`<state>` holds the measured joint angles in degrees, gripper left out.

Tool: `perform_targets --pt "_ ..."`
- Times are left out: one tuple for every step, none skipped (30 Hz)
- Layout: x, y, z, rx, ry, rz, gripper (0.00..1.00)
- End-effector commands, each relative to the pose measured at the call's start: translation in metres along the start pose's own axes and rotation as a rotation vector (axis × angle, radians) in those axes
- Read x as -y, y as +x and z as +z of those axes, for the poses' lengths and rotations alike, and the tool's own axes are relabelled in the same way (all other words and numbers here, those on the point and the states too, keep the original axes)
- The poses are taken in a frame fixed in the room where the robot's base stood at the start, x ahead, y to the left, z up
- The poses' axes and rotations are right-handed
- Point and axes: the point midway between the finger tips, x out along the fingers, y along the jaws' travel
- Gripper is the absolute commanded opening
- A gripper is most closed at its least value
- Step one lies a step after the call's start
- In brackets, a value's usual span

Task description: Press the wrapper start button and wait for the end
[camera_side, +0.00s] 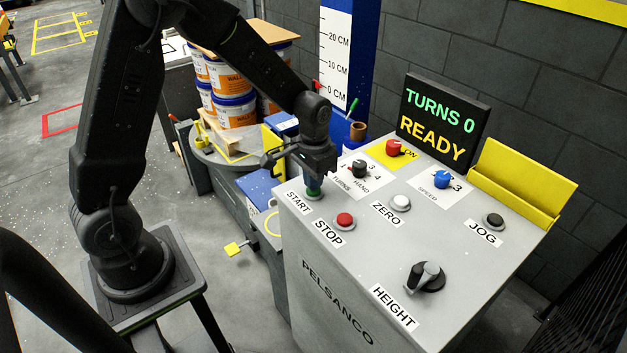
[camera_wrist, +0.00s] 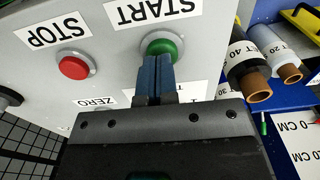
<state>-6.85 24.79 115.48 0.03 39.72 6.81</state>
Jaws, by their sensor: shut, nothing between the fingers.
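The green START button (camera_side: 313,194) is at the left edge of the grey control panel (camera_side: 365,237). My gripper (camera_side: 313,186) is shut and empty, pointing down right over this button. In the wrist view the blue fingertips (camera_wrist: 157,62) overlap the lower part of the green button (camera_wrist: 163,47); I cannot tell whether they touch it. The display (camera_side: 440,122) reads "TURNS 0" in green and "READY" in yellow. The wrapper turntable (camera_side: 225,155) carries stacked pails (camera_side: 233,95) with a board on top, partly hidden by my arm.
The red STOP button (camera_side: 344,220) is close beside START. The white ZERO button (camera_side: 400,202), JOG button (camera_side: 493,220), HEIGHT lever (camera_side: 427,275), red ON switch (camera_side: 393,147) and blue SPEED knob (camera_side: 442,179) stand on the same panel. A yellow tray (camera_side: 520,185) edges its right side.

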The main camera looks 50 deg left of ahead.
Motion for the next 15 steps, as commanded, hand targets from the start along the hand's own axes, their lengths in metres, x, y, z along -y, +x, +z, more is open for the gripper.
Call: perform_targets --pt "0.0 0.0035 0.0003 0.001 0.0 0.0 0.0" --pt "0.0 0.0046 0.0003 0.001 0.0 0.0 0.0" --pt "0.0 0.0056 0.0003 0.001 0.0 0.0 0.0" --pt "0.0 0.006 0.0003 0.001 0.0 0.0 0.0" --pt "0.0 0.0062 0.0003 0.0 0.0 0.0 0.0" --pt "0.0 0.0063 0.0002 0.0 0.0 0.0 0.0" --pt "0.0 0.0063 0.0002 0.0 0.0 0.0 0.0" --pt "0.0 0.0062 0.0002 0.0 0.0 0.0 0.0" --pt "0.0 0.0062 0.0002 0.0 0.0 0.0 0.0" --pt "0.0 0.0061 0.0002 0.0 0.0 0.0 0.0" --pt "0.0 0.0061 0.0002 0.0 0.0 0.0 0.0" --pt "0.0 0.0061 0.0002 0.0 0.0 0.0 0.0" --pt "0.0 0.0065 0.0002 0.0 0.0 0.0 0.0" --pt "0.0 0.0078 0.0003 0.001 0.0 0.0 0.0" --pt "-0.0001 0.0108 0.0005 0.002 0.0 0.0 0.0"
